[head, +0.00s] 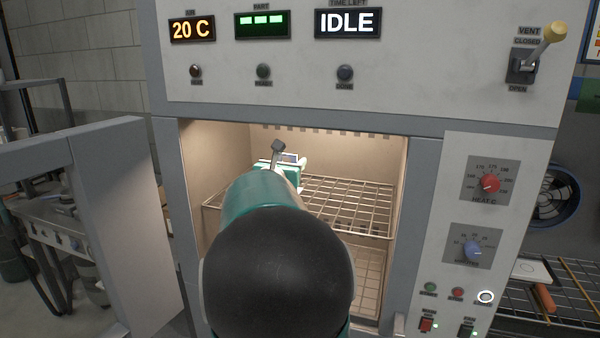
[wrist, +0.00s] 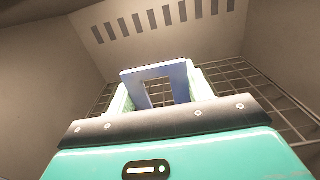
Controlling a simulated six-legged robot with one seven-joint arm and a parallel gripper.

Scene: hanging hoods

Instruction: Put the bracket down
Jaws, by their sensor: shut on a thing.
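The bracket (wrist: 180,80) is a blue-grey piece with a squarish opening, seen in the wrist view between the pale fingers of my gripper (wrist: 160,94). My gripper is shut on it. My arm hides the rack's near left part. I cannot tell whether the bracket touches the rack.
The oven door (head: 115,210) stands open at the left. The chamber's side walls and slotted back wall (wrist: 165,22) surround my gripper. The rack's right side is bare.

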